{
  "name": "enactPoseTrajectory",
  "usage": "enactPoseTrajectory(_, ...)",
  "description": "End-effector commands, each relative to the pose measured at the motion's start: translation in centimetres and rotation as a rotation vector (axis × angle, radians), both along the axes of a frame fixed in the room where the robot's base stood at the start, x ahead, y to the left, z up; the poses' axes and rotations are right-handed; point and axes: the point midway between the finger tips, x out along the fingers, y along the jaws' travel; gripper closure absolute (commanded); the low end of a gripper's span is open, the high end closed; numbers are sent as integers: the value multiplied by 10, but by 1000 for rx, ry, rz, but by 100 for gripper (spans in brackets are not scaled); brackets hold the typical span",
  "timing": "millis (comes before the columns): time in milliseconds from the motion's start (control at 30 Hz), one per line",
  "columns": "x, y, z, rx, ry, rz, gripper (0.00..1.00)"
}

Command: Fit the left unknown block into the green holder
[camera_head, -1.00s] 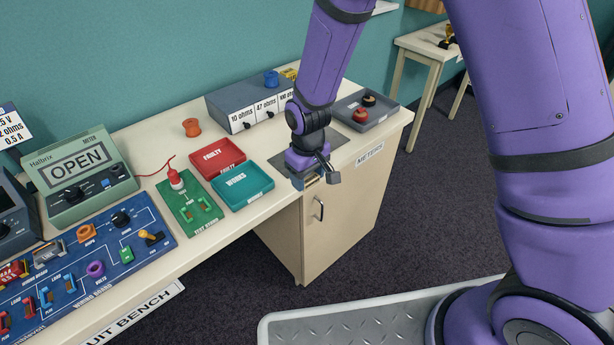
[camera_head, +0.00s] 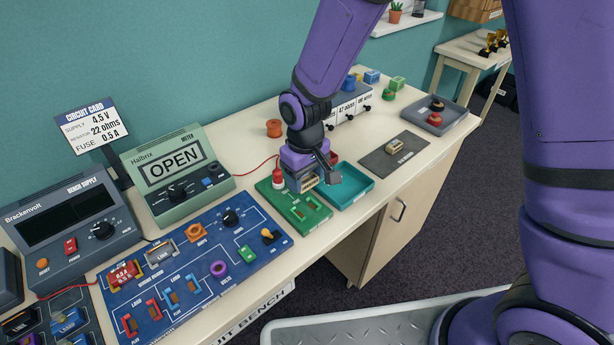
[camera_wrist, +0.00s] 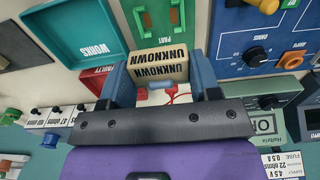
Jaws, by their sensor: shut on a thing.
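My gripper (camera_head: 312,180) is shut on a cream block (camera_wrist: 158,62) marked UNKNOWN, seen between the fingers in the wrist view. In the head view the held block (camera_head: 311,183) shows partly under the gripper. The gripper is over the right part of the green test board (camera_head: 322,212). The green holder (camera_head: 301,207) stands on that board, just in front of the gripper, and appears empty. It also shows at the top of the wrist view (camera_wrist: 160,14). The held block looks apart from the holder; its height above the board is hard to tell. Another cream block (camera_head: 394,146) lies on the dark mat (camera_head: 415,145).
A red-topped probe (camera_head: 278,177) with a red lead stands on the test board beside the gripper. The teal WORKS tray (camera_head: 362,187) is right of it, the red FAULTY tray (camera_wrist: 98,78) partly hidden. The blue wiring board (camera_head: 235,262) and green meter (camera_head: 190,140) are left.

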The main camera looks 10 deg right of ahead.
Motion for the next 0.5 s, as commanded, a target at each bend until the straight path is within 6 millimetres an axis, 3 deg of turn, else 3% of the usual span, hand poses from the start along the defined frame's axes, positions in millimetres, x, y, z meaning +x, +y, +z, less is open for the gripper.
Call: enactPoseTrajectory(500,0,0,-36,-2,2,0,67)
